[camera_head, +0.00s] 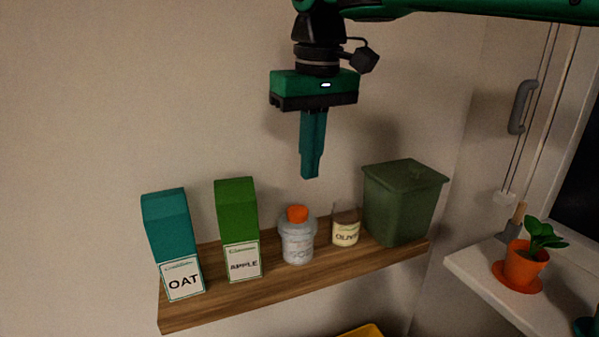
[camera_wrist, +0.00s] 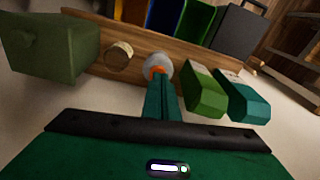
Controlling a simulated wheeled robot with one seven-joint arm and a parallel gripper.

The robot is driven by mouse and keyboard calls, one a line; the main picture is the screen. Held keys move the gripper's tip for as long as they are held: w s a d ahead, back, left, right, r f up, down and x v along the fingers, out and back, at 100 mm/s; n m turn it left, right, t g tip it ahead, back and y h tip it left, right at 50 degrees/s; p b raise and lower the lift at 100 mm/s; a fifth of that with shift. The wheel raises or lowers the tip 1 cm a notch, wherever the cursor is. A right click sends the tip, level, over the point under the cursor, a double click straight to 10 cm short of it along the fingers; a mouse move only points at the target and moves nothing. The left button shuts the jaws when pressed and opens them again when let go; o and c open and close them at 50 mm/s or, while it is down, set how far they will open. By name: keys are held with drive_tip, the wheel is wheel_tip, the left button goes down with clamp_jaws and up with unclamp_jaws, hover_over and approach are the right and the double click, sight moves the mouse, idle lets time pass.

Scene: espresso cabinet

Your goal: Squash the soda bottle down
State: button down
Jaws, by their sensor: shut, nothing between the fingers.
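The soda bottle (camera_head: 298,241) is clear with an orange cap and a pale label. My gripper (camera_head: 310,176) is shut and empty, pointing down above the bottle's cap with a visible gap in the head view. In the wrist view the bottle (camera_wrist: 158,65) shows just beyond the tips of my gripper (camera_wrist: 160,82), which partly cover its orange cap.
A potted plant (camera_head: 524,263) stands on the white sill at right. The air above the shelf is free.

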drive_tip(key=shift+s+r, duration=0.15)
drive_tip(key=shift+r, duration=1.4)
drive_tip(key=shift+d, duration=0.1)
drive_tip(key=s+d+f+m, duration=0.15)
drive_tip(key=d+f, duration=0.25)
drive_tip(key=d, duration=0.4)
drive_tip(key=d+f+m, duration=0.3)
drive_tip(key=d+f, duration=0.1)
drive_tip(key=d, duration=0.3)
drive_tip(key=s+d+f+m, duration=0.1)
drive_tip(key=d+f+m, duration=0.1)
drive_tip(key=d+f, duration=0.45)
drive_tip(key=s+d+f+m+g, duration=0.1)
drive_tip(key=s+d+f+m, duration=0.3)
drive_tip(key=s+d+f, duration=0.7)
drive_tip(key=s+d, duration=0.1)
drive_tip(key=s, duration=0.3)
drive_tip(key=shift+s+d+f+m, duration=0.15)
drive_tip(key=shift+d+f+m, duration=0.15)
drive_tip(key=shift+f+m, duration=0.1)
drive_tip(key=shift+s+r, duration=0.1)
drive_tip(key=shift+s, duration=0.05)
